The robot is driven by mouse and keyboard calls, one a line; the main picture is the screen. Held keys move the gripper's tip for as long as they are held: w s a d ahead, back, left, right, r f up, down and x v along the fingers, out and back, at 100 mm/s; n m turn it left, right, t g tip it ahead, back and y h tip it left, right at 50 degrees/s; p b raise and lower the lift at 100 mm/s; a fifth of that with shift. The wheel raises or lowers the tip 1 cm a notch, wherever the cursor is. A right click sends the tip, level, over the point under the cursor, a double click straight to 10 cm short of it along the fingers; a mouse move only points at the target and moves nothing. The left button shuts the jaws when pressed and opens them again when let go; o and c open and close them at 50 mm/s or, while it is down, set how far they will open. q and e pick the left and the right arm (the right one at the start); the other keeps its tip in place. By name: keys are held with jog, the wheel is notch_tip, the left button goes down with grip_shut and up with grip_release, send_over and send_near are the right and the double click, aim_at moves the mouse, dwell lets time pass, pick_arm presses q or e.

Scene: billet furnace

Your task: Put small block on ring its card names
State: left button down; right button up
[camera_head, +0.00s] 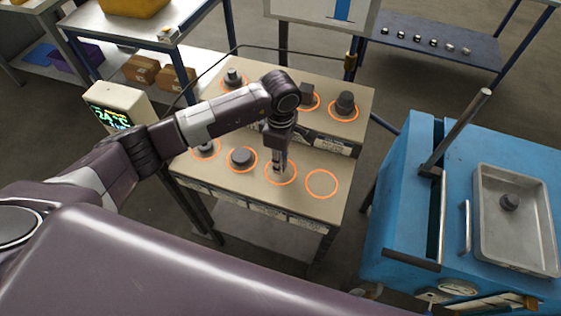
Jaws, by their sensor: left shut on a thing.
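My left gripper (279,160) points down over a front-row orange ring (295,180) on the stepped beige stand (258,192). It is shut on a small block, mostly hidden by the fingers; I cannot tell whether the block touches the stand. The ring to its right (321,184) is empty. A wide dark block (241,156) sits on the ring to its left, and another (205,147) is farther left. The back row holds several dark blocks, including a tall one (345,102) at right. My right gripper is not in view.
A blue furnace (400,215) stands at right, with a metal tray (535,245) holding one dark block (509,202). A display box (121,101) is left of the stand. Shelves (440,48) with small pieces stand behind. My arm crosses over the stand's left side.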

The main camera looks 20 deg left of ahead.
pick_arm(q)
jog(key=shift+f, duration=0.9)
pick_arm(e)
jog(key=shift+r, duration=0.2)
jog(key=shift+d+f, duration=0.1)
pick_arm(q)
jog(key=c, duration=2.1)
grip_release()
jog(key=shift+f, duration=0.2)
jog(key=o, duration=0.4)
jog(key=shift+r, duration=0.1)
jog(key=shift+o, duration=0.2)
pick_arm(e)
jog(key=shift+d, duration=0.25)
